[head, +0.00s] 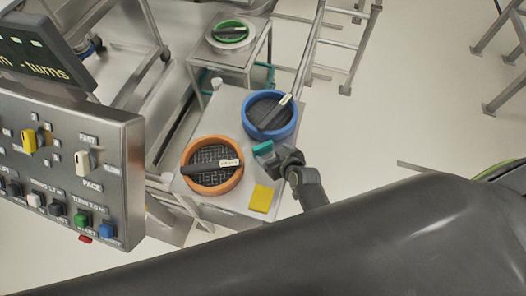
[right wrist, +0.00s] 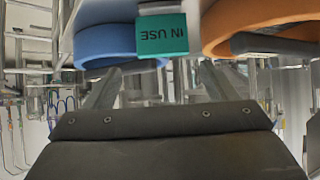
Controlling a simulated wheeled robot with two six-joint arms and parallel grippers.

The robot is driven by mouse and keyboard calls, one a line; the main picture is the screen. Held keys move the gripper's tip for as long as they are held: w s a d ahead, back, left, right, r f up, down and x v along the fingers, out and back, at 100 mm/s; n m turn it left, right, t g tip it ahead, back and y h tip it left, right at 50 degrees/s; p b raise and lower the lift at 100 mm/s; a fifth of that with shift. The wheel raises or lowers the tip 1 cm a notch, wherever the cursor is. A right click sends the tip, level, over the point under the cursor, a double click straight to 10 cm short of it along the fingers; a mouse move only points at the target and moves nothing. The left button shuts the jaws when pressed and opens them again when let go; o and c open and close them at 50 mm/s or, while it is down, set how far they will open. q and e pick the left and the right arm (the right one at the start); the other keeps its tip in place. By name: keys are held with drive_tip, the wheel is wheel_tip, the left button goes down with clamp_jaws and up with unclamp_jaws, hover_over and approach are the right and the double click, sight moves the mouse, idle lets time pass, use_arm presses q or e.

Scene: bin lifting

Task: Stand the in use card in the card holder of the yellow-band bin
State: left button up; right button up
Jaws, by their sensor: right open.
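The in use card (head: 263,148) is a small teal card over the worktop, between the blue-band and orange-band bins. In the right wrist view the card (right wrist: 161,36) shows its IN USE lettering upside down, with a grey piece at its upper edge. My right gripper (head: 277,156) is open right beside the card. In the right wrist view its two fingers (right wrist: 155,80) are spread, with the card ahead in the gap between them; contact cannot be told. My left gripper is not in view. I see no bin with a clearly yellow band, and no empty card holder I can make out.
An orange-band bin (head: 212,188) and a blue-band bin (head: 271,134) stand on the metal worktop (head: 228,113). A yellow square (head: 262,198) lies near its front edge. A green-band bin (head: 231,32) stands on a farther stand. A control panel (head: 66,165) fills the left.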

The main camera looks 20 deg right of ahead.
sight(264, 148)
drive_tip(key=shift+b+x, duration=1)
drive_tip(key=shift+x, duration=0.95)
drive_tip(key=b+x, duration=0.3)
drive_tip(key=shift+a+f+b, duration=0.25)
drive_tip(key=shift+a+b, duration=0.05)
drive_tip(key=shift+b+x, duration=0.65)
drive_tip(key=shift+x, duration=0.15)
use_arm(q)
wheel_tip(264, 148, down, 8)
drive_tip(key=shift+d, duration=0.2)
use_arm(e)
drive_tip(key=shift+d+r, duration=0.1)
drive_tip(key=shift+r, duration=0.05)
drive_tip(key=c, duration=0.8)
